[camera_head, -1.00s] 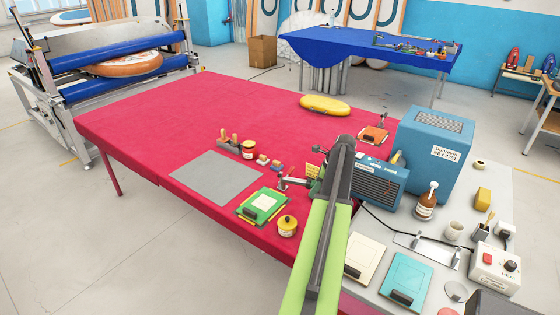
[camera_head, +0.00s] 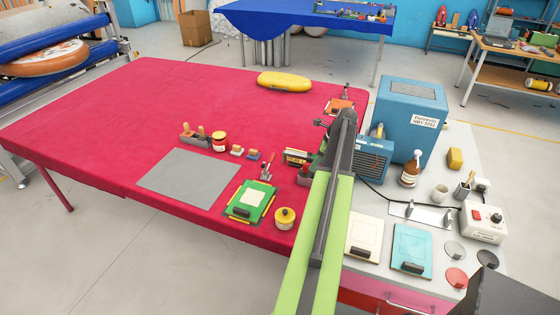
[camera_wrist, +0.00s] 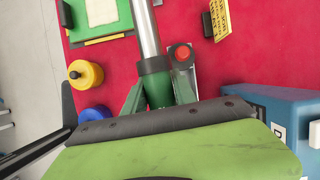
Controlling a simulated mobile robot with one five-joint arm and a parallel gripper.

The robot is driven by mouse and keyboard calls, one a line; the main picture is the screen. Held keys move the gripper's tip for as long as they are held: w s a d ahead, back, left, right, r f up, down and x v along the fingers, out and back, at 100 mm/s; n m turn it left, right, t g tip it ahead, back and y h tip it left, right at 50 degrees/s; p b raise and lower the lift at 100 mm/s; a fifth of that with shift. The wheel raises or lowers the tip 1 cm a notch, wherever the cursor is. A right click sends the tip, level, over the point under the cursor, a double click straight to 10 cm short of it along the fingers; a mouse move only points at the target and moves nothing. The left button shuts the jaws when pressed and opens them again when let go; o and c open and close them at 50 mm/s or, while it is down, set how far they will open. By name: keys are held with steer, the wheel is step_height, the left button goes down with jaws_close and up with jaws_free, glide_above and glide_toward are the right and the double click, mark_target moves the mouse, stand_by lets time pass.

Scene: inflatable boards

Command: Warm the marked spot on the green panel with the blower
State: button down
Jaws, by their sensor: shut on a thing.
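The green panel (camera_head: 248,203) lies on the red tabletop near its front edge, with a pale square on top, yellow strips at its sides and a black block at its front. Part of the panel (camera_wrist: 122,14) shows at the upper left of the wrist view. My gripper (camera_wrist: 155,95) is shut on the blower (camera_wrist: 148,35), a dark green body with a bright metal nozzle. In the head view my arm hides most of gripper and blower.
A yellow-lidded jar (camera_head: 285,218) stands right of the panel, a grey mat (camera_head: 188,180) left. A red-topped fixture (camera_wrist: 182,55) is close beside the nozzle. A blue machine (camera_head: 410,120) and control box (camera_head: 484,221) stand right. The far left tabletop is clear.

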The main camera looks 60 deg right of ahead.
steer(key=w+a+r+p, duration=0.3)
steer(key=a+r, duration=0.1)
steer(key=a, duration=0.4)
steer(key=w+a+r+p, duration=0.2)
steer(key=a+r+p, duration=0.25)
steer(key=a, duration=0.35)
step_height(320, 180, down, 13)
steer(key=b, duration=1.3)
steer(key=shift+w+d+m, duration=0.15)
steer(key=shift+d+m, duration=0.1)
steer(key=shift+m, duration=0.05)
steer(key=shift+r, duration=0.1)
stand_by(1.2)
stand_by(0.6)
